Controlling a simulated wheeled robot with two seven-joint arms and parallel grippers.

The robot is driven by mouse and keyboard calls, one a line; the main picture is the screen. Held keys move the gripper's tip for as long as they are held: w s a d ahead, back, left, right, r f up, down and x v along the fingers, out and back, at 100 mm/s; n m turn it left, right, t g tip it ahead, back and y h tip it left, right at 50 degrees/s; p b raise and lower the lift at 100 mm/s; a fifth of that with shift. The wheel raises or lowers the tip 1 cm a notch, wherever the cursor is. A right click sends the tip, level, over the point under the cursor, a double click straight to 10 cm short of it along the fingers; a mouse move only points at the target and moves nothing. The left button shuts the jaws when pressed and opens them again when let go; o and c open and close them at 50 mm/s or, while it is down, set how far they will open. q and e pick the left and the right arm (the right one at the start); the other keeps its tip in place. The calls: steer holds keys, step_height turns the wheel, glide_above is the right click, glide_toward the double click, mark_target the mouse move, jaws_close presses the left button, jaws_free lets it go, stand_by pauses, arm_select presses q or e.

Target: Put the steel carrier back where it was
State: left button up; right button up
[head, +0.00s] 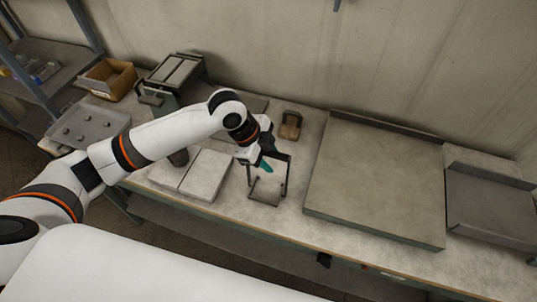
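The steel carrier (284,184) looks like a dark open frame with upright sides and a low base. It stands on or just above the workbench near its front edge, in the middle of the head view. My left gripper (265,165) reaches in from the left, and its teal fingertip is at the upper part of the frame. The gripper body hides part of the frame's top. I cannot tell whether the fingers are closed on it. My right gripper is not in view.
Pale slabs (207,176) lie left of the carrier, and a small brown block (290,125) sits behind it. A large flat grey plate (375,185) lies to the right. A dark handled box (178,75), a cardboard box (108,80) and a grey tray (90,128) stand left.

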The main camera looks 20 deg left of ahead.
arm_select(q)
steer(key=b+v, duration=0.2)
steer(key=v, duration=1)
steer(key=shift+r, duration=0.15)
stand_by(0.3)
